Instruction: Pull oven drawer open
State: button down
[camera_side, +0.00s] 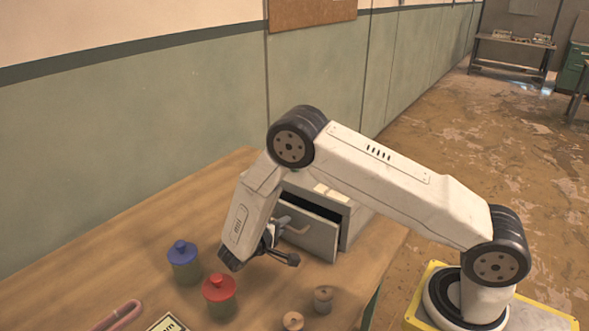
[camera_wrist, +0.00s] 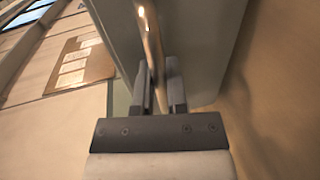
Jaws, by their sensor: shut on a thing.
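The oven (camera_side: 352,222) is a grey box on the wooden table, partly hidden behind my arm. Its drawer (camera_side: 318,240) stands partly open, with a dark gap showing above the front panel. The drawer handle (camera_side: 299,230) is a metal bar on that panel. In the wrist view, the handle (camera_wrist: 151,42) runs between the two fingers of my gripper (camera_wrist: 160,78), with the grey drawer front (camera_wrist: 208,40) beyond. My gripper is shut on the handle. In the side view, my gripper (camera_side: 284,226) is at the handle, its fingers partly hidden by my wrist.
A blue-lidded jar (camera_side: 184,265) and a red-lidded jar (camera_side: 219,297) stand left and in front of my gripper. Two small wooden pieces (camera_side: 323,299) (camera_side: 292,321) lie below the drawer. A pink tube (camera_side: 120,314) and a yellow-edged sign (camera_side: 167,324) lie near the front edge.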

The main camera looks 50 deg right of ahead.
jog(key=c, duration=0.7)
grip_release()
jog(key=shift+r, duration=0.1)
jog(key=shift+r, duration=0.75)
jog(key=s+r, duration=0.1)
jog(key=r, duration=0.1)
jog(key=s+r, duration=0.2)
jog(key=r, duration=0.1)
jog(key=s+r, duration=0.1)
jog(key=r, duration=0.1)
jog(key=shift+s+a+r, duration=0.2)
jog(key=shift+s+a, duration=0.1)
jog(key=shift+s, duration=0.05)
jog(key=s+r, duration=0.1)
jog(key=s, duration=0.2)
jog(key=s+r, duration=0.1)
jog(key=s, duration=0.2)
jog(key=s+a+r, duration=0.1)
jog(key=s+r, duration=0.1)
jog(key=s, duration=0.1)
jog(key=shift+s+a, duration=0.1)
jog(key=shift+o, duration=0.2)
